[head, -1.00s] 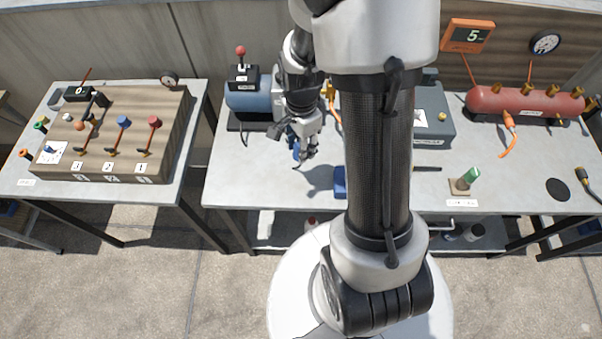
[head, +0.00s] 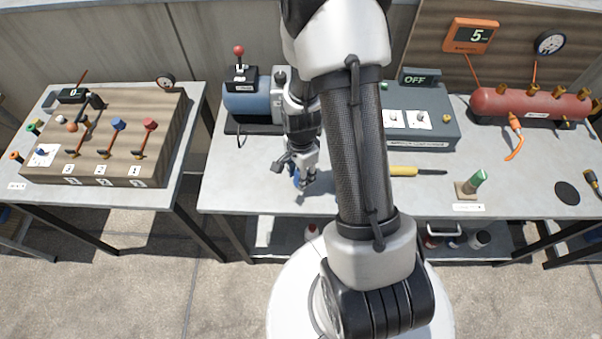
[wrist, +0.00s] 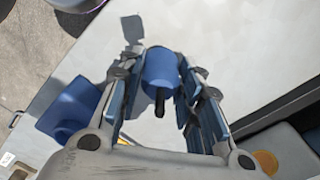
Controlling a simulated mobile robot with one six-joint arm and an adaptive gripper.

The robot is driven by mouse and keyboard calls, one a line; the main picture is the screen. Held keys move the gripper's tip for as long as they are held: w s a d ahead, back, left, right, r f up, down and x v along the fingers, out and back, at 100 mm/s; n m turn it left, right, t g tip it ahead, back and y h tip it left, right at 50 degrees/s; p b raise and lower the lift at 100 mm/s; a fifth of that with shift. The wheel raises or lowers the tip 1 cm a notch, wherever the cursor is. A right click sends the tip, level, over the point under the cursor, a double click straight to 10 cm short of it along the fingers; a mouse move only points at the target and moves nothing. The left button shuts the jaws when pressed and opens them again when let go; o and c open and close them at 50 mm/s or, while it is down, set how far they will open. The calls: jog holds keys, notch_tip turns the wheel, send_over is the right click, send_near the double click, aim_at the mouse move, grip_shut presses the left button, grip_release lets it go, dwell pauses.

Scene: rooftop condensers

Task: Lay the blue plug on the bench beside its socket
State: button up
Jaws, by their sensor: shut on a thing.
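My gripper (head: 302,182) is low over the middle bench (head: 240,190), left of the arm's dark tube. In the wrist view its fingers (wrist: 160,82) are shut on the blue plug (wrist: 161,66), a short blue cylinder with a dark pin pointing toward the camera. The bare grey bench top lies beneath it; I cannot tell whether the plug touches it. A blue block (wrist: 72,108), which looks like the socket, sits on the bench just left of the fingers in the wrist view. My arm hides that block in the head view.
A blue tank machine (head: 250,98) with a red-knobbed lever stands behind my gripper. A grey box marked OFF (head: 425,115), a yellow-handled tool (head: 405,171) and a green piece on a stand (head: 471,183) are to the right. The bench front left of my gripper is clear.

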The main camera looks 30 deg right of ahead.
jog(key=shift+f, duration=0.15)
jog(key=o, duration=1.1)
jog(key=a+r+n+t+p, duration=0.1)
jog(key=a+r+n+p, duration=0.1)
jog(key=r, duration=0.9)
jog(key=a+r+n+p, duration=0.1)
jog(key=r+n+p, duration=0.1)
jog(key=r, duration=0.9)
jog(key=s+a+r+n+t, duration=0.1)
jog(key=s+a+r+n, duration=0.1)
jog(key=s+r+n, duration=0.2)
jog(key=s+a+r+n+t, duration=0.1)
jog(key=s+a+r+n, duration=0.2)
jog(key=s+r+n, duration=0.2)
jog(key=s+a+r+n+t, duration=0.1)
jog(key=s+a+r+n, duration=0.1)
jog(key=s+r+n, duration=0.2)
jog(key=shift+s+a+r+n+t, duration=0.15)
jog(key=shift+a+r, duration=0.05)
jog(key=shift+r, duration=0.25)
jog(key=shift+s+a+r+n+t, duration=0.15)
jog(key=shift+a+r, duration=0.05)
jog(key=shift+r, duration=0.2)
